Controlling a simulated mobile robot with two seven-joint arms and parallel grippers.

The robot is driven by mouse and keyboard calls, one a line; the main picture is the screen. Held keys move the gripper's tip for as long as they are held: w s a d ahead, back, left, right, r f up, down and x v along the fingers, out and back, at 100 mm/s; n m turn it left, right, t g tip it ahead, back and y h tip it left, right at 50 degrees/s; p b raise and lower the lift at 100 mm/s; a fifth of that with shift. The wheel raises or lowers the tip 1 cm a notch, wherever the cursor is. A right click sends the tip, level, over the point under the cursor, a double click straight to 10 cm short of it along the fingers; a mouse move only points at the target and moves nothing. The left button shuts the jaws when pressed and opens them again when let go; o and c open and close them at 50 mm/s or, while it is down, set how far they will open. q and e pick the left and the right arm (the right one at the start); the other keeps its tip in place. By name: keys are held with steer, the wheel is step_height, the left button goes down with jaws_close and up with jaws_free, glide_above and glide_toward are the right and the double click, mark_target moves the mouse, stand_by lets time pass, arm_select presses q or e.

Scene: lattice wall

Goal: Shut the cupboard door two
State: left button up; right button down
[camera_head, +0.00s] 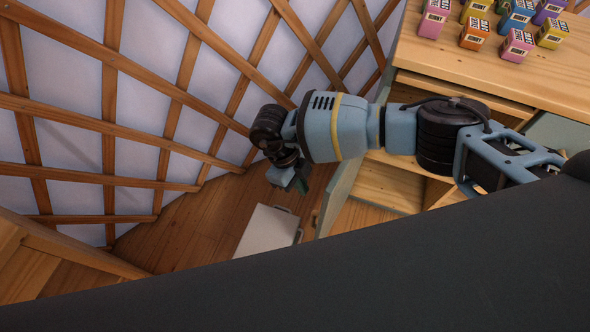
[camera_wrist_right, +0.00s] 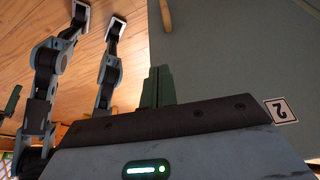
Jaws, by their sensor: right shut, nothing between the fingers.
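The cupboard (camera_head: 395,185) is wooden, with shelves showing inside its open front. Cupboard door two (camera_head: 341,192) stands open, grey-green, seen nearly edge-on below my right forearm. In the right wrist view the door (camera_wrist_right: 235,50) is a large grey-green panel with a "2" label (camera_wrist_right: 281,110) and a wooden handle (camera_wrist_right: 166,14). My right gripper (camera_head: 301,184) is shut and empty, left of the door. Its green fingers (camera_wrist_right: 157,86) lie close in front of the panel in the wrist view; I cannot tell whether they touch it. My left gripper is not in view.
Several coloured boxes (camera_head: 517,44) stand on the cupboard top. The lattice wall (camera_head: 110,110) is close on the left. A pale flat panel (camera_head: 267,231) shows low over the wooden floor (camera_head: 190,237). A wooden piece (camera_head: 62,262) stands at lower left.

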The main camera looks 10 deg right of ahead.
mark_target(336, 192)
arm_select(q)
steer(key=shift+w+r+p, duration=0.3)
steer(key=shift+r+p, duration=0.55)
arm_select(e)
steer(key=s+d, duration=0.3)
steer(key=shift+f, duration=0.25)
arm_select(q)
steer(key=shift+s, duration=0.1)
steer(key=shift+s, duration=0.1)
arm_select(e)
steer(key=shift+d, duration=0.1)
